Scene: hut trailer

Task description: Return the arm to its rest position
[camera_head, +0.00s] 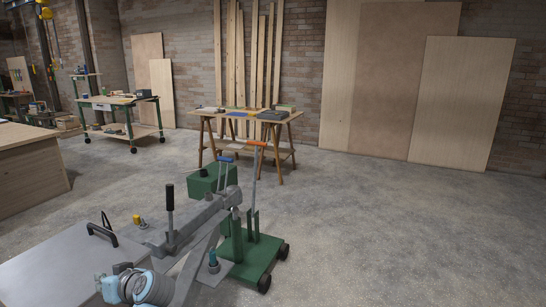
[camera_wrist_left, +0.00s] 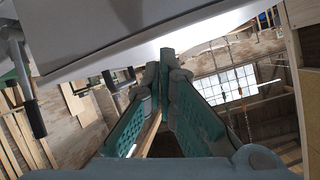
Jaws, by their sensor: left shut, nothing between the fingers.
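My left gripper (camera_wrist_left: 166,60) shows in the left wrist view with its two teal-padded fingers together at the tips and nothing between them. In the head view, the light blue and grey end of my left arm (camera_head: 138,287) is low in the picture, beside a grey panel with a black handle; its fingertips cannot be made out there. In the left wrist view, a pale flat surface (camera_wrist_left: 120,35) spans the top, close to the fingertips; I cannot tell whether they touch. My right gripper is not in view.
A grey drawbar frame (camera_head: 190,235) with a black-gripped lever stands right of the arm, against a green wheeled jack (camera_head: 250,255). A grey panel (camera_head: 50,270) lies left. A trestle table (camera_head: 245,117) stands behind. The concrete floor (camera_head: 400,235) at right is clear.

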